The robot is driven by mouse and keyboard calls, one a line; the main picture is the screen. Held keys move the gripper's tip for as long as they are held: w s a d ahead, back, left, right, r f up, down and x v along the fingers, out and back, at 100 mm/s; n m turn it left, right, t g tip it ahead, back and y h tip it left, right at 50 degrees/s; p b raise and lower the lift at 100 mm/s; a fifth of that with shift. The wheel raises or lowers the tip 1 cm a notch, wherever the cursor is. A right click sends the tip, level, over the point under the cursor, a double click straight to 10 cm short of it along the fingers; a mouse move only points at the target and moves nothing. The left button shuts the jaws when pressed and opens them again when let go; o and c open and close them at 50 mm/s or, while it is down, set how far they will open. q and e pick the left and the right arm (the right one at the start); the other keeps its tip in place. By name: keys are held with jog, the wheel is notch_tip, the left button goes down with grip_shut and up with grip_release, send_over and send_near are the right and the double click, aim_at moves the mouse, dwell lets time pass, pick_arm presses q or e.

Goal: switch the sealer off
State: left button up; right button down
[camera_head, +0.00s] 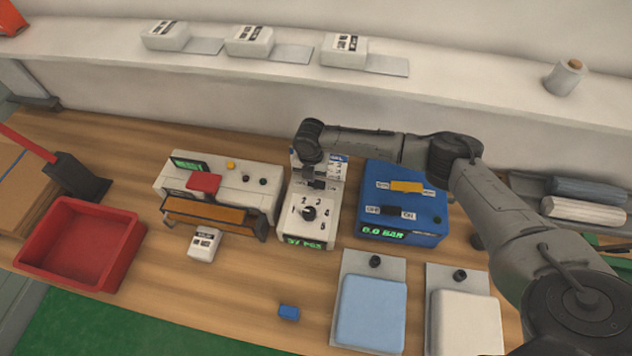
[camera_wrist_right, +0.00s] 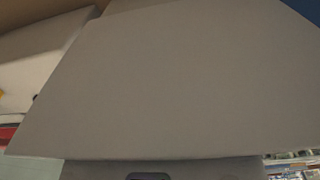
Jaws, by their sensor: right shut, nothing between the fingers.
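A white machine (camera_head: 232,182) with a green display, a red-topped lever and an orange-brown bar stands left of centre; it looks like the sealer. Beside it on the right is a white dial unit (camera_head: 328,217) with numbers around a black knob and a lit green display. My right gripper (camera_head: 316,181) points down over the back of the dial unit, by a black switch there. It is shut and empty; whether it touches the switch cannot be told. The right wrist view shows mostly a close, plain grey surface (camera_wrist_right: 180,80). My left gripper is out of view.
A blue unit (camera_head: 402,219) with a yellow switch and a lit display stands close right of the dial unit. A red tray (camera_head: 128,262) is at left. A blue pad (camera_head: 371,310) and a white pad (camera_head: 466,322) lie in front. A shelf (camera_head: 440,82) runs behind.

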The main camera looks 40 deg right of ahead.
jog(key=shift+f, duration=0.45)
jog(key=shift+f+b, duration=0.5)
jog(key=shift+f, duration=0.15)
dwell(0.4)
notch_tip(320, 180, up, 2)
jog(key=shift+r+p, duration=0.1)
jog(key=shift+p, duration=1)
notch_tip(320, 180, up, 5)
jog(key=p, duration=0.5)
jog(key=shift+a, duration=0.1)
